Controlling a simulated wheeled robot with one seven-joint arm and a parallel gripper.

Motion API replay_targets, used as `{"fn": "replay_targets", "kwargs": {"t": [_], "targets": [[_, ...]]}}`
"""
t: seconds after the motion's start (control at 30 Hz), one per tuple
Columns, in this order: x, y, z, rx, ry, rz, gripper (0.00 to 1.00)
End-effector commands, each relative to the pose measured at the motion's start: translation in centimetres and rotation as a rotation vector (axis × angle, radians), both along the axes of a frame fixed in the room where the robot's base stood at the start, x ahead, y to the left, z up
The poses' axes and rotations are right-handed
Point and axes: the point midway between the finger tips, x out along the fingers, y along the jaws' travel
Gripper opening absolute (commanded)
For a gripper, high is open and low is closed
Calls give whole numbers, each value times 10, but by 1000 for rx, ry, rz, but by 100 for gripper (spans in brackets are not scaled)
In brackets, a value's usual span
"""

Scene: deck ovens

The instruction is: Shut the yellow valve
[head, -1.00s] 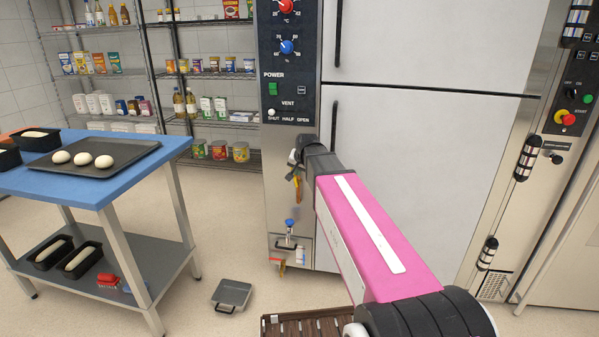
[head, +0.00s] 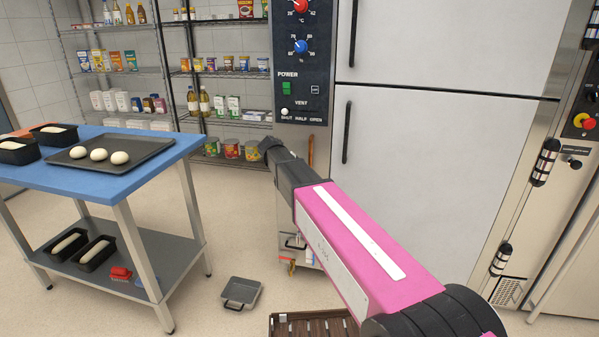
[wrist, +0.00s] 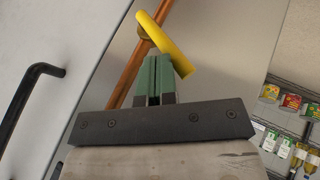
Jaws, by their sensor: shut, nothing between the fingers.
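In the head view my arm hides the valve and the fingers, and only a short piece of the copper pipe shows beside the cabinet.
A tall steel cabinet (head: 430,180) with white doors and black handles stands ahead. A blue-topped table (head: 70,180) with a tray of dough (head: 75,160) is at left. Shelves stand behind.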

Motion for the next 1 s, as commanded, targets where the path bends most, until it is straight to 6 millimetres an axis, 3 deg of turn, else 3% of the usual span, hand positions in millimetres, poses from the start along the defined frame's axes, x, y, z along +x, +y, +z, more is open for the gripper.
{"fn": "replay_targets", "kwargs": {"t": [0.3,1.0], "targets": [[6,14,-17,-255,83,0,0],[-1,-2,-19,-245,79,1,0]]}}
